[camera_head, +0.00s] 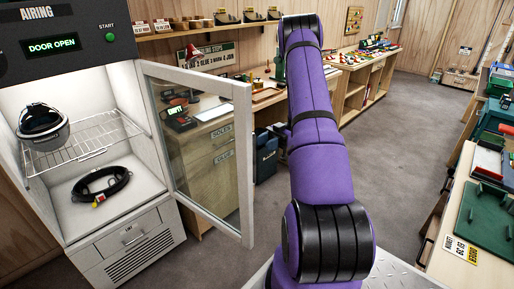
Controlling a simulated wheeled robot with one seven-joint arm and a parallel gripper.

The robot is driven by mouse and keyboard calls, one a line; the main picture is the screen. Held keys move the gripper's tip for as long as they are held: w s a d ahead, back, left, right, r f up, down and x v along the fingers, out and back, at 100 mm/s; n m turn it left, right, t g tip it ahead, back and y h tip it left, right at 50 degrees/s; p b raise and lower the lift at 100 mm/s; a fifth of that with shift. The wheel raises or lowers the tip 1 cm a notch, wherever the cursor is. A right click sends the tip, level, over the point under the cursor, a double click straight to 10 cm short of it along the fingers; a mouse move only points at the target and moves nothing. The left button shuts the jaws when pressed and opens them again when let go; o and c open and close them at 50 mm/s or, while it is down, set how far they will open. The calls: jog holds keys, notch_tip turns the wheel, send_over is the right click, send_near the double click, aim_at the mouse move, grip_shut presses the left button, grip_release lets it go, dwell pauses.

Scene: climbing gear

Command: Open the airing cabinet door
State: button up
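Inside, a dark helmet (42,121) sits on the wire shelf (95,140), and a black coiled item (100,186) lies on the floor below. My purple arm reaches up through the middle of the view, to the right of the door. My gripper does not show; the arm hides its end.
A workbench (215,175) with drawers runs behind the door, with a dark blue bin (265,155) beside it. A side table at the right holds a green tray (488,222). Grey floor (405,130) is clear between the benches.

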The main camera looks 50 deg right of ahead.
jog(key=shift+s+d, duration=0.15)
jog(key=shift+d, duration=1.05)
jog(key=shift+s+d, duration=0.1)
jog(key=shift+d, duration=1.1)
